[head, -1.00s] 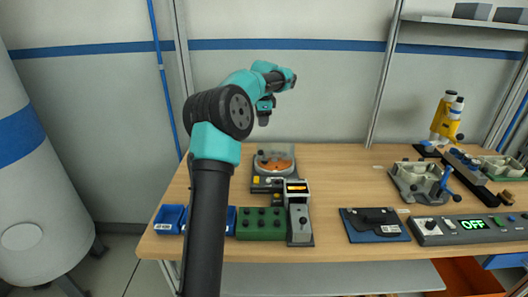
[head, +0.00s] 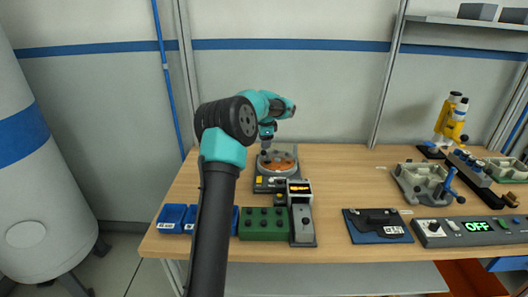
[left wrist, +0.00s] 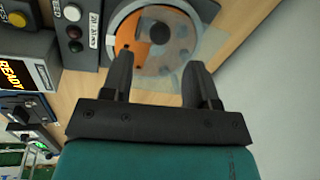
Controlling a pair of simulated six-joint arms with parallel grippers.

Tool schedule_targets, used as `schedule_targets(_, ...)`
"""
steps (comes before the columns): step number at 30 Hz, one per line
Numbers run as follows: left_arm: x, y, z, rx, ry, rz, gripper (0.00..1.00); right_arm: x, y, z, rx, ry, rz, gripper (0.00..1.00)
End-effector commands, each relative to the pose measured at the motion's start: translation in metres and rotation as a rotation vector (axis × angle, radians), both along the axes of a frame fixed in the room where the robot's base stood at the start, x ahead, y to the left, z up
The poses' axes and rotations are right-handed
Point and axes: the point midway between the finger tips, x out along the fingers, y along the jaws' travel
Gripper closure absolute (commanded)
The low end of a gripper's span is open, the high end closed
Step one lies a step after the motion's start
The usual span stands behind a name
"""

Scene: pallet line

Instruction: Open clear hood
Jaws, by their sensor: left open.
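The clear hood (head: 287,153) is a see-through cover over a round grey unit with an orange disc inside, at the back middle of the bench. It looks closed, lying over the disc. In the left wrist view the hood (left wrist: 180,55) shows as a pale transparent shape over the orange disc, with a dark round knob near the middle. My left gripper (head: 264,147) hangs just above the unit's back left part, open and empty. In the left wrist view its two fingers (left wrist: 160,78) stand apart in front of the hood, with nothing between them. My right gripper is out of view.
A small box with a lit display (head: 299,188) and a green block (head: 263,224) stand in front of the unit. Blue bins (head: 172,218) are at the left front. A blue plate with a black part (head: 377,226) lies to the right.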

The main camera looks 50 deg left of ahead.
Motion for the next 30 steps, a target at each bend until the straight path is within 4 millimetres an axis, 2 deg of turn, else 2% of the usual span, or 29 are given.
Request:
schedule_targets(3,0.002,0.003,-0.022,-0.002,0.002,0.000,0.46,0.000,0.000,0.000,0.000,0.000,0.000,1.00)
schedule_targets(9,0.005,0.008,-0.049,-0.002,0.002,0.000,0.46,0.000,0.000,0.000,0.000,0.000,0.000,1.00)
schedule_targets(15,0.006,0.009,-0.061,-0.001,0.001,0.000,0.46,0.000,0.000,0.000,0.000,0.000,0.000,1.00)
schedule_targets(23,0.006,0.010,-0.061,-0.001,0.001,0.000,0.46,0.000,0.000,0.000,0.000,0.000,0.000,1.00)
schedule_targets(30,0.006,0.010,-0.061,-0.001,0.001,0.000,0.69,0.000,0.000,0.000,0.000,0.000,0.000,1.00)
